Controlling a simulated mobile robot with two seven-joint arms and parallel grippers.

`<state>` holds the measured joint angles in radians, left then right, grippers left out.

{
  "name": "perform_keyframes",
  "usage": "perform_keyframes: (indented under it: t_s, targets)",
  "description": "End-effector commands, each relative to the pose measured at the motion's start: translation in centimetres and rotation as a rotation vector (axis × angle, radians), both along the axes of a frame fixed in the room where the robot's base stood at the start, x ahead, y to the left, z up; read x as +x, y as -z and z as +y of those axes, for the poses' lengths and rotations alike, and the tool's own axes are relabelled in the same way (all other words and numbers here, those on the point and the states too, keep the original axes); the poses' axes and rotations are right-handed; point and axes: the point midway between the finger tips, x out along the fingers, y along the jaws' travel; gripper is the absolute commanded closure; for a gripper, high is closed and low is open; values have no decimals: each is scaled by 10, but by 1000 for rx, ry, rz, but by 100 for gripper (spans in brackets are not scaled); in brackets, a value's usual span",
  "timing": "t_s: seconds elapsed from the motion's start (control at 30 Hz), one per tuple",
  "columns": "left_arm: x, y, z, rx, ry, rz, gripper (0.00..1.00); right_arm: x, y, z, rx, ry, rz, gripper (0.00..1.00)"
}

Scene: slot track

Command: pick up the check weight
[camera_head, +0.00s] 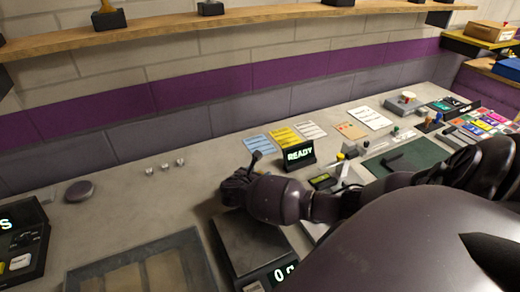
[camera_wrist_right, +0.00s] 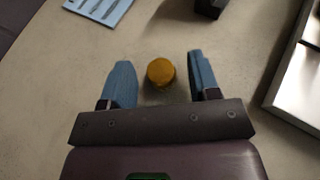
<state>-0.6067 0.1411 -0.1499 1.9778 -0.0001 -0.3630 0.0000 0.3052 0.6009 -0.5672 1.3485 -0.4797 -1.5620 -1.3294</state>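A round brass-coloured weight (camera_wrist_right: 160,72), which looks like the check weight, stands on the grey worktop in the right wrist view. My right gripper (camera_wrist_right: 160,62) is open, with one blue finger on each side of the weight. Gaps show between the weight and both fingers, so it is not gripped. In the head view my right gripper (camera_head: 238,187) is low over the worktop behind the scale, and the weight is hidden there. My left gripper is not in view.
A dark scale (camera_head: 232,240) with a lit display lies just in front of my right gripper. A READY sign (camera_head: 299,155) and a blue card (camera_head: 258,143) are close by. Several small metal pieces (camera_head: 165,167) stand left on mostly clear worktop (camera_head: 130,205).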

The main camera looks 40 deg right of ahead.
Motion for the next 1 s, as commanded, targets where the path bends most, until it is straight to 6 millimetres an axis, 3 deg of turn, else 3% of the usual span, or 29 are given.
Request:
perform_keyframes:
  t_s: [0.03, 0.33, 0.67, 0.87, 1.0]
  targets:
    - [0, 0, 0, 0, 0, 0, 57, 0, 0, 0, 0, 0, 0, 52]
    - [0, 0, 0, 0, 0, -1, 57, 0, 0, 0, 0, 0, 0, 95]
    - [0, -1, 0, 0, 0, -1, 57, 0, -7, 0, 0, 1, -2, 96]
    - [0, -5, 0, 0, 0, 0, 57, 0, -39, 0, 0, 0, -5, 96]
    - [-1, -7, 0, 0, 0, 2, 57, 1, -74, 0, -1, -1, -6, 96]
